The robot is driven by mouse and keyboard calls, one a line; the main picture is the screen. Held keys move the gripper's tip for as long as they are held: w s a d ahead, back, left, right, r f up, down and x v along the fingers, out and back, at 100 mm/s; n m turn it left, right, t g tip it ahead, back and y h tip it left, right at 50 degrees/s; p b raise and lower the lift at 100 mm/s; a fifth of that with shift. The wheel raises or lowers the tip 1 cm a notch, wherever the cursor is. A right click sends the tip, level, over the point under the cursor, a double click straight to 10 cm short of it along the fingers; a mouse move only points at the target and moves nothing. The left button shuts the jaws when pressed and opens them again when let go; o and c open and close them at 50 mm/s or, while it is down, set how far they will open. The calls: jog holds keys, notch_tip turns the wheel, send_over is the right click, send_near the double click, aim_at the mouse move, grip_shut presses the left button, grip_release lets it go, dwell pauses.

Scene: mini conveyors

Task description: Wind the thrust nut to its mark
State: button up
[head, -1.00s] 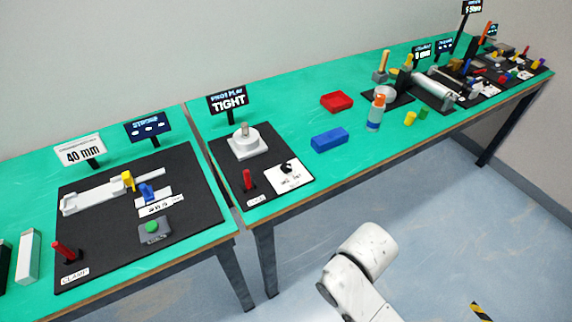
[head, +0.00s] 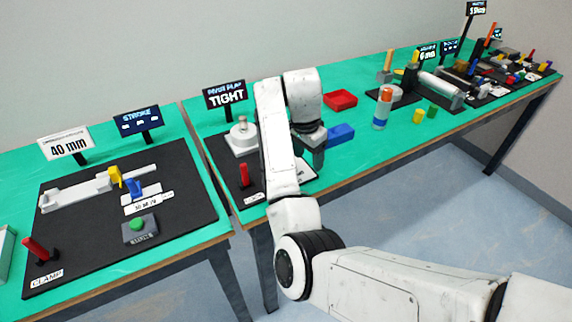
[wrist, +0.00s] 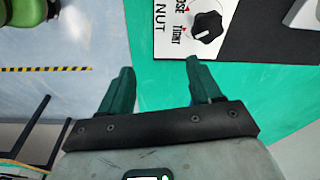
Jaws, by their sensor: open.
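The thrust nut is a round black knob (wrist: 207,27) with a white pointer line, on a white card (wrist: 172,45) printed "NUT" and "TIGHT" in the wrist view. The pointer lies close to the "TIGHT" lettering. In the head view my arm hides the knob, and only a sliver of the card shows. My gripper (wrist: 158,66) is open and empty, its dark green fingers apart, with the knob beyond the right finger. In the head view my gripper (head: 317,165) hangs over the bench's front part, right of the white pivot block (head: 241,141).
A sign (head: 225,95) reading "TIGHT" stands behind the pivot block. A red clamp handle (head: 244,175) stands left of my arm. A blue block (head: 341,134) lies close to the right of my gripper, with a red tray (head: 340,99) behind it.

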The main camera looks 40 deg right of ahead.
jog(key=w+a+r+m+y+b, duration=0.2)
jog(key=w+r+m, duration=0.2)
jog(key=w+r, duration=0.3)
jog(key=f, duration=1.1)
jog(key=shift+s+d, duration=0.15)
jog(key=shift+s, duration=0.05)
jog(key=shift+c, duration=0.3)
jog(key=c, duration=1)
jog(key=shift+n, duration=0.3)
